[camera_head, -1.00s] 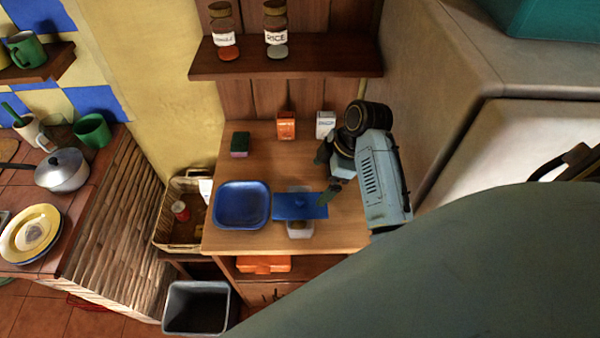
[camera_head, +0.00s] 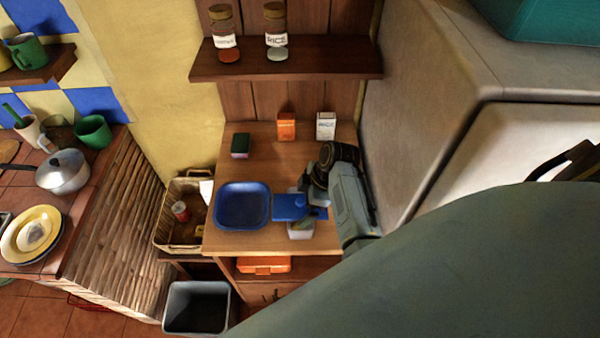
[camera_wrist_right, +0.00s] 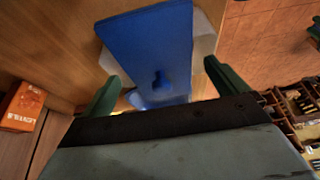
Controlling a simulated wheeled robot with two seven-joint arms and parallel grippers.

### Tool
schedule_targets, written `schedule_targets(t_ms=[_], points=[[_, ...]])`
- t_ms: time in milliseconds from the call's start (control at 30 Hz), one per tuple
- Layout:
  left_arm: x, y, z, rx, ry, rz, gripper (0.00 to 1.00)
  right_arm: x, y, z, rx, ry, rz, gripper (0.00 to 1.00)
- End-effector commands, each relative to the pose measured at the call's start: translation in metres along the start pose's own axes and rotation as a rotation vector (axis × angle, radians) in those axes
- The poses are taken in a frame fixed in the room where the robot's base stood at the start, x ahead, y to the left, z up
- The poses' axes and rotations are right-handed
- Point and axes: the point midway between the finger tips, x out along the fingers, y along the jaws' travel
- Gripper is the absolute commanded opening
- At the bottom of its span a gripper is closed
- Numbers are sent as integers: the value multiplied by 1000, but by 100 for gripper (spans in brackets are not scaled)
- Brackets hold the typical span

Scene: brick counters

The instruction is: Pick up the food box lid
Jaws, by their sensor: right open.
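The blue food box lid (camera_head: 288,206) is a flat rectangle lying on a pale box (camera_head: 300,232) on the wooden table, right of a blue tray. In the right wrist view the lid (camera_wrist_right: 150,45) shows a small round knob (camera_wrist_right: 161,80) on top. My right gripper (camera_head: 308,208) is over the right part of the lid and partly hides it. In the right wrist view the gripper (camera_wrist_right: 160,80) is open, with a finger on either side of the knob and apart from it. My left gripper is not in view.
The blue tray (camera_head: 242,230) sits just left of the lid. An orange box (camera_head: 286,126), a white box (camera_head: 326,125) and a green block (camera_head: 240,145) stand at the back. A basket (camera_head: 165,228) and the fridge side (camera_head: 430,100) flank the table.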

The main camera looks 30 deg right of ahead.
Motion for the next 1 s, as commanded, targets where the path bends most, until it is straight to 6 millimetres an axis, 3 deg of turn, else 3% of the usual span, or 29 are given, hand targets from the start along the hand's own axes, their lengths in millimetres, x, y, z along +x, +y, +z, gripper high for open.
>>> schedule_targets(t_ms=[133, 500, 567, 833, 1000], points=[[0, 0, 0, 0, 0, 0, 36, 0, 0, 0, 0, 0, 0, 98], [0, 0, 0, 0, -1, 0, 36, 0, 0, 0, 1, -1, 1, 51], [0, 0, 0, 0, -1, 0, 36, 0, 0, 0, 1, 0, 1, 47], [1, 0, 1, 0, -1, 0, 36, -7, 1, -2, 0, -1, 3, 47], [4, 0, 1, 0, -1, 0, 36, -32, 1, -12, -1, -2, 6, 47]])
